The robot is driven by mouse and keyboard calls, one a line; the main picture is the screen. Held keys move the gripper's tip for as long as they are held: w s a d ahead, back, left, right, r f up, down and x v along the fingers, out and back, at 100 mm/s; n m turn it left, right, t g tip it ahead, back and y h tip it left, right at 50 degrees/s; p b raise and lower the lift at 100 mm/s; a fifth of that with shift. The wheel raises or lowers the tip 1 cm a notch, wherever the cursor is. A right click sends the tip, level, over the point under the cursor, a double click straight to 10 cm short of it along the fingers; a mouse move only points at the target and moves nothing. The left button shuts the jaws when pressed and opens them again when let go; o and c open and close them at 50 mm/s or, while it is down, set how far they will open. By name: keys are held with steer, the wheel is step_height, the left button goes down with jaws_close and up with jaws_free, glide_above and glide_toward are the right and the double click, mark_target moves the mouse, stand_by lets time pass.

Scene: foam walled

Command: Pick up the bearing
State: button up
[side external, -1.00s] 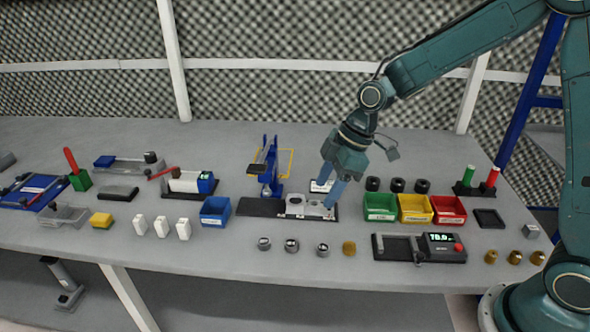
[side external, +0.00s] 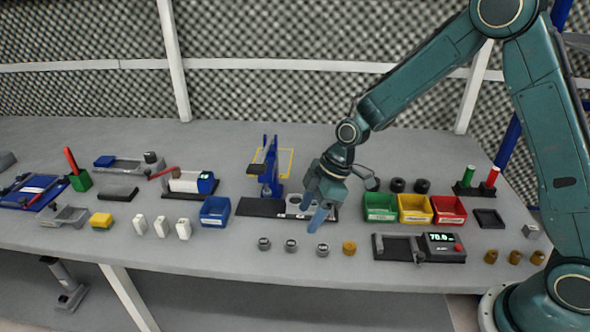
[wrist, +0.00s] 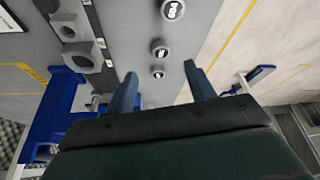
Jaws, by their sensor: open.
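Three small grey round pieces, which look like the bearings, stand in a row near the front of the bench: a left one (side external: 264,244), a middle one (side external: 291,246) and a right one (side external: 323,250). The wrist view shows three with pale labelled tops: a near one (wrist: 172,10), a middle one (wrist: 160,48) and a far one (wrist: 157,72). My gripper (side external: 314,212) is open and empty, pointing down above and behind the row. In the wrist view, the far piece appears between my fingertips (wrist: 160,73), but apart from them.
A brass-coloured piece (side external: 349,247) stands right of the row. Behind are a grey block with round holes (side external: 296,205) and a blue press (side external: 268,178). Green (side external: 380,214), yellow and red bins stand to the right. A scale-like device (side external: 440,247) sits at the front right.

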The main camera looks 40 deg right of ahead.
mark_target(292, 243)
steer(key=shift+x, duration=1.6)
steer(key=shift+x, duration=2.6)
steer(key=shift+a, duration=0.1)
steer(key=shift+r, duration=0.1)
steer(key=c, duration=1.1)
steer(key=shift+r, duration=0.15)
step_height(292, 243, up, 20)
steer(key=shift+f, duration=0.15)
